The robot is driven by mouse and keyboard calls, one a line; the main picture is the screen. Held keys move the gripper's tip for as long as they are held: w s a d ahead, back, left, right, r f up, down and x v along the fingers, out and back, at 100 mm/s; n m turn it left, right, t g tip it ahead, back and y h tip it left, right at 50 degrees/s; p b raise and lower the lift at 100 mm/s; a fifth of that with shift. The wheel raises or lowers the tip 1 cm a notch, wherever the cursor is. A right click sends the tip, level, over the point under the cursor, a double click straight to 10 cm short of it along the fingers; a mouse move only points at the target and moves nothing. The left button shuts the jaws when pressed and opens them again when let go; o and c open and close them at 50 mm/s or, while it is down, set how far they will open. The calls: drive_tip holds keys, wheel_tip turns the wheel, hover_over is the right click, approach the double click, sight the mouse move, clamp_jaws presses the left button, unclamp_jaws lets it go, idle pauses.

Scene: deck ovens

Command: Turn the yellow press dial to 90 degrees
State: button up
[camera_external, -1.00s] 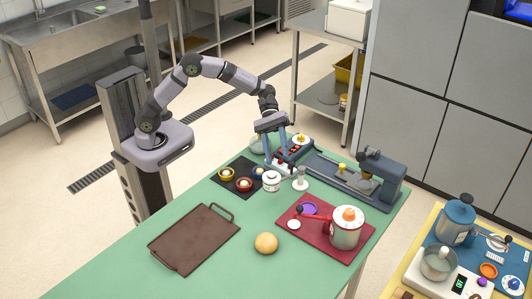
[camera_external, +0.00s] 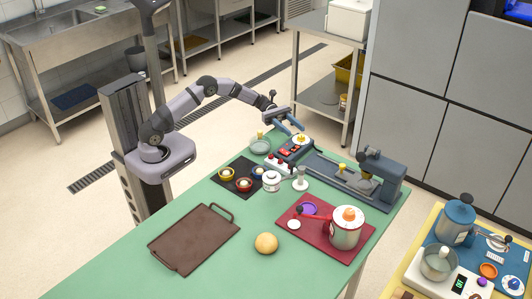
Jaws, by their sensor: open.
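A yellow knob (camera_external: 342,168) stands on the long base of the grey-blue press (camera_external: 383,176) at the right rear of the green table. A second yellow knob on a white round dial (camera_external: 301,140) sits at the far end of a dark blue panel. I cannot tell for certain which is the press dial, nor read either knob's angle. My gripper (camera_external: 297,129) has blue fingers. It is open and empty above the blue panel's far end, close to the white dial and left of the press.
A white box with red knobs (camera_external: 277,162), a white jar (camera_external: 271,181) and a pale stand (camera_external: 300,179) are nearby. A red board (camera_external: 283,222) holds a pot (camera_external: 346,228). A brown tray (camera_external: 194,238) and a bun (camera_external: 266,243) lie in front.

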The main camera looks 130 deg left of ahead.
sight(301, 135)
drive_tip(key=shift+x, duration=3.2)
drive_tip(key=shift+s, duration=0.1)
drive_tip(key=c, duration=1)
